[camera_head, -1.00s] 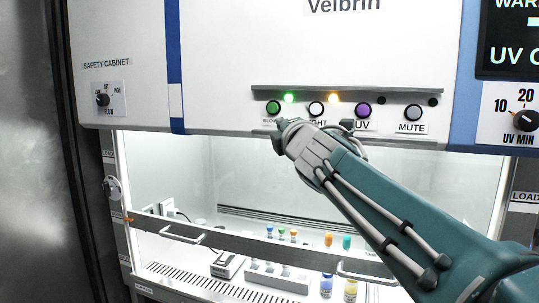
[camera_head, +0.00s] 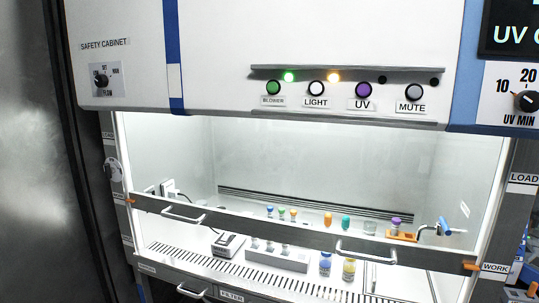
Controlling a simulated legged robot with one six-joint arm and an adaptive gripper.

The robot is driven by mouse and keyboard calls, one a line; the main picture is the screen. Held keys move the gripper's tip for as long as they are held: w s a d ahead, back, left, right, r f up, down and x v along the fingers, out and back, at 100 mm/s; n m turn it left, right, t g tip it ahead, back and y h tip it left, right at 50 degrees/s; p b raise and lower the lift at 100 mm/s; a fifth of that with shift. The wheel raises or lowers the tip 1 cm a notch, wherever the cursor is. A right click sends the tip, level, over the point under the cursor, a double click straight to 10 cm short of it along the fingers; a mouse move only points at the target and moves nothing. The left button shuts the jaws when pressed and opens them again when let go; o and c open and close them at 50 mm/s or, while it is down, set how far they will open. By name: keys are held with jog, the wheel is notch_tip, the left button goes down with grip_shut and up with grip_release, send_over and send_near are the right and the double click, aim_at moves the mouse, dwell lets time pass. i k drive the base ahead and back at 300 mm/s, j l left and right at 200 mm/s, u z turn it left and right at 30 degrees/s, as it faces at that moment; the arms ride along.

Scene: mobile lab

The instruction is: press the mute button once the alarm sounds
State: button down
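The mute button (camera_head: 414,92) is a round grey button at the right end of the cabinet's button row, above the label MUTE (camera_head: 411,107). The small dark indicator above it and to the right (camera_head: 435,82) is unlit. Left of it are the purple UV button (camera_head: 363,90), the white LIGHT button (camera_head: 316,88) and the green BLOWER button (camera_head: 273,87). A green lamp (camera_head: 289,77) and an orange lamp (camera_head: 334,77) are lit. My gripper is not in view now, and nothing covers the buttons.
The safety cabinet's sash bar (camera_head: 290,232) with two handles crosses the opening. Behind it are vials, a grey rack (camera_head: 277,256) and an orange holder (camera_head: 402,237). A UV timer dial (camera_head: 526,101) is at the right. The space before the panel is clear.

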aim_at(414, 92)
jog(key=k+l+u, duration=0.15)
jog(key=k+l, duration=0.3)
jog(key=l, duration=0.2)
jog(key=k+l+u, duration=0.2)
jog(key=k+l, duration=0.25)
jog(key=l, duration=0.1)
